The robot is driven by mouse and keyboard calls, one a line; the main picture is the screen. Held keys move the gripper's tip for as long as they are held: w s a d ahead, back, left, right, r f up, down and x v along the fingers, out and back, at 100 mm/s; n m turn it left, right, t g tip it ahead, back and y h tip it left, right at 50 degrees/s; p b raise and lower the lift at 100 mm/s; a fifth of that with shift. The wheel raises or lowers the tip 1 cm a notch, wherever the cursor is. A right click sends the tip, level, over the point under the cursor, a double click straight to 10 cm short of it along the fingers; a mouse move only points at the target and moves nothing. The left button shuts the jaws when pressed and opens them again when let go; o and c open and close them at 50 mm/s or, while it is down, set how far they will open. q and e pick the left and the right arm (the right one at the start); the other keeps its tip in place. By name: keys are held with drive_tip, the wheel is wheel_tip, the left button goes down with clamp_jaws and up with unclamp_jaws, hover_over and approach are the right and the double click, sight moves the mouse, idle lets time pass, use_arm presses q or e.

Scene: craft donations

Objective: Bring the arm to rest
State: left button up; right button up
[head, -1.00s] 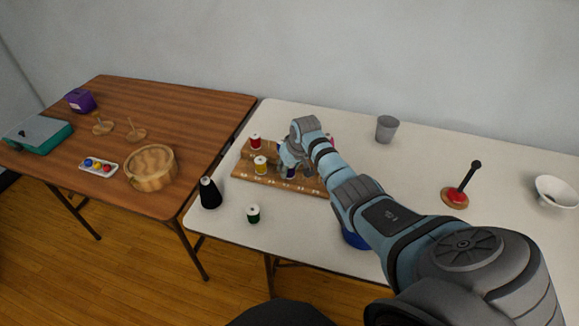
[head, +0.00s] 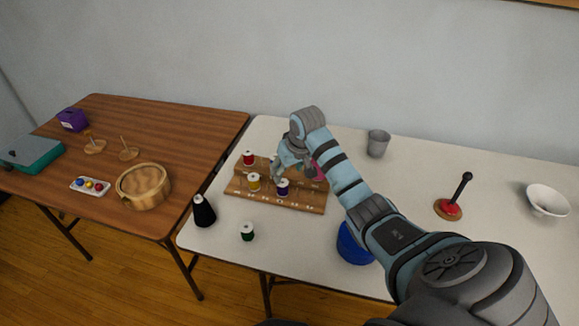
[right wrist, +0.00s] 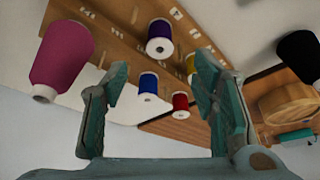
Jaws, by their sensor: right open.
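My right gripper (head: 292,170) is open and empty, above the back of a wooden spool rack (head: 270,201) on the white table. Its two fingers stand apart in the right wrist view (right wrist: 160,78). A purple spool (head: 283,188) and a yellow spool (head: 254,183) stand at the rack's front, and a red spool (head: 249,158) stands behind. The right wrist view also shows a blue spool (right wrist: 148,84) and a magenta cone (right wrist: 62,55). In the head view my arm partly hides the magenta cone. My left gripper is out of view.
A blue thing (head: 352,248) lies partly under my arm. A brown table (head: 110,150) adjoins at left.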

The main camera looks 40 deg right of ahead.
drive_tip(key=v, duration=0.2)
drive_tip(key=shift+r, duration=0.3)
